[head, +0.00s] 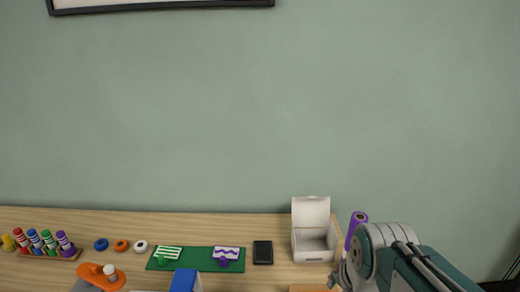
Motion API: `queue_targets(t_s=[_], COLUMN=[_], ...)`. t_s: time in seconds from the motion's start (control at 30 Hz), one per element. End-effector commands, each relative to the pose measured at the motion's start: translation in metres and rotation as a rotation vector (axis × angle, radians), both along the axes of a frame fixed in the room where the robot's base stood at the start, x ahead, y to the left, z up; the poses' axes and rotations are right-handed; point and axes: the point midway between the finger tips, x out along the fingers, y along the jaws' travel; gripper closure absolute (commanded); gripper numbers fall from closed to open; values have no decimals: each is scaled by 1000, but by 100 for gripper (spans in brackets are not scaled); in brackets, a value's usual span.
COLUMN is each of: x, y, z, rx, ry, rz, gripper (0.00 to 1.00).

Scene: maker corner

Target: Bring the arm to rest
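My arm (418,262) reaches in from the bottom right corner, over the right end of the wooden table (285,272). A small grey part at the lower left of its joint looks like my gripper (338,279). It is mostly hidden behind the arm and cut off by the picture's bottom edge. I cannot tell whether it is open or shut, or whether it holds anything.
A green mat (197,264) with stamps and patterned cards, a black box (263,252), small rings (121,245), an orange board (101,275), a blue-topped object (185,281) and a peg rack (62,253) fill the table.

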Motion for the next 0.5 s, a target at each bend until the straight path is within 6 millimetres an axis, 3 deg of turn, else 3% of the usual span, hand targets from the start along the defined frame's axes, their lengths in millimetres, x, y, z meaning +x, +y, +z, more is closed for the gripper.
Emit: queue_targets(t_s=[0.5], x=[-49], y=[0], z=[23], rx=[-297], ry=[-154], rz=[705], gripper=[30])
